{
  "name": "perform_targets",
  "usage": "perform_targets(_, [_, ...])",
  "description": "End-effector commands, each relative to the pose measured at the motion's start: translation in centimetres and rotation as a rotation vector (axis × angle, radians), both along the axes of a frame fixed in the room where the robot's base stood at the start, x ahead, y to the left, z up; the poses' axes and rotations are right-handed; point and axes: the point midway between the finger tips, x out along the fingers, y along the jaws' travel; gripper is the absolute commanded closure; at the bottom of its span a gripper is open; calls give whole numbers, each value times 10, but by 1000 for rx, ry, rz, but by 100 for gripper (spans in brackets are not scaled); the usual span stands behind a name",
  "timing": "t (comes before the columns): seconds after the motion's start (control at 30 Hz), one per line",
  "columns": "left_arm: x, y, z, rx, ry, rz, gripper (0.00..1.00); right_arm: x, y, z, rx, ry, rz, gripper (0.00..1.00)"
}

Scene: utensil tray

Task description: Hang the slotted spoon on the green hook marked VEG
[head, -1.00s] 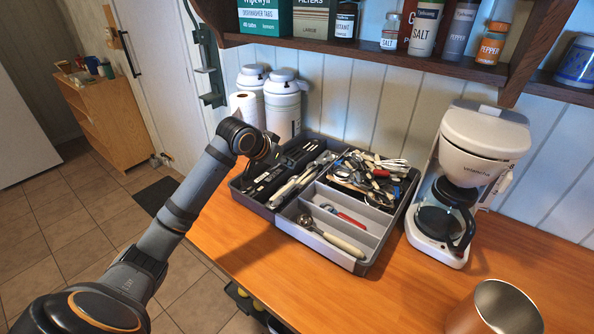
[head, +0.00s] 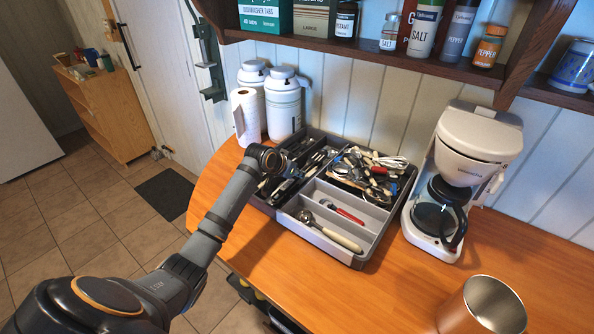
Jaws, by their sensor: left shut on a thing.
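My left gripper (head: 279,186) is over the left compartments of the grey utensil tray (head: 335,250), partly hidden by its own wrist. It is shut on a utensil, mostly hidden by the gripper and too small to identify. I cannot single out the slotted spoon among the utensils. No green hook marked VEG can be made out. My right gripper is not in view.
Several utensils fill the tray; a metal scoop (head: 306,217) lies in its front compartment. A coffee maker (head: 470,150) stands right of it, white canisters (head: 284,105) and a paper roll (head: 246,108) behind. A steel cup (head: 490,308) is front right. A shelf (head: 400,62) overhangs the back.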

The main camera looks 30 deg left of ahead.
Motion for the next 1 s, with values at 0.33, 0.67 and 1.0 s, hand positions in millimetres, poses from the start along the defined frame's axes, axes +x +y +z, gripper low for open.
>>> perform_targets(0.33, [0,0,-4,0,-1,0,63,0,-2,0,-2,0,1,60])
perform_targets(0.67, [0,0,-6,0,-1,0,63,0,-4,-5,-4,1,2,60])
perform_targets(1.0, [-36,10,44,9,-4,-1,63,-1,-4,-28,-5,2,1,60])
